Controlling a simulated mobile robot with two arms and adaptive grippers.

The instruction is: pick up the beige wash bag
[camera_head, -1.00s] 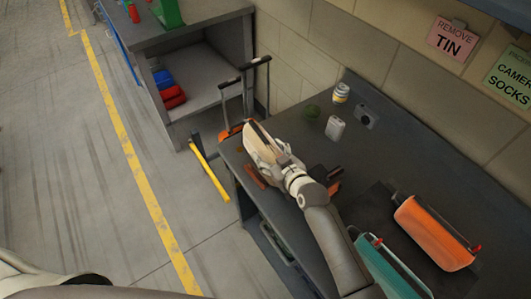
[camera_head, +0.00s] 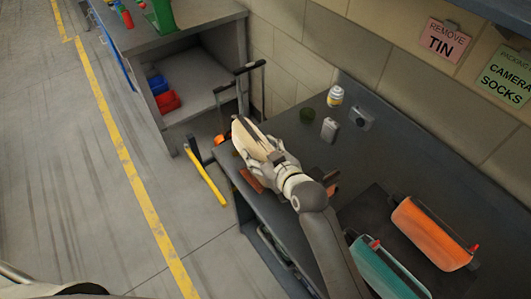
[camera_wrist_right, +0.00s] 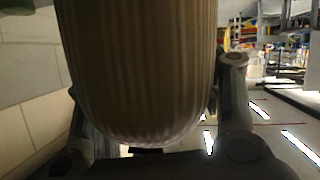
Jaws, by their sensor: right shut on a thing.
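The beige wash bag (camera_head: 246,136) is held in my right gripper (camera_head: 268,157), over the left end of the grey table. In the right wrist view the ribbed wash bag (camera_wrist_right: 140,70) fills the middle, between the two fingers of my right gripper (camera_wrist_right: 150,95). The fingers are shut on it, one at each side. The bag's underside and any gap to the table are hidden in the head view. My left gripper is not in view.
An orange case (camera_head: 430,234) and a teal case (camera_head: 380,268) lie at right. A shelf unit (camera_head: 205,75) stands behind left.

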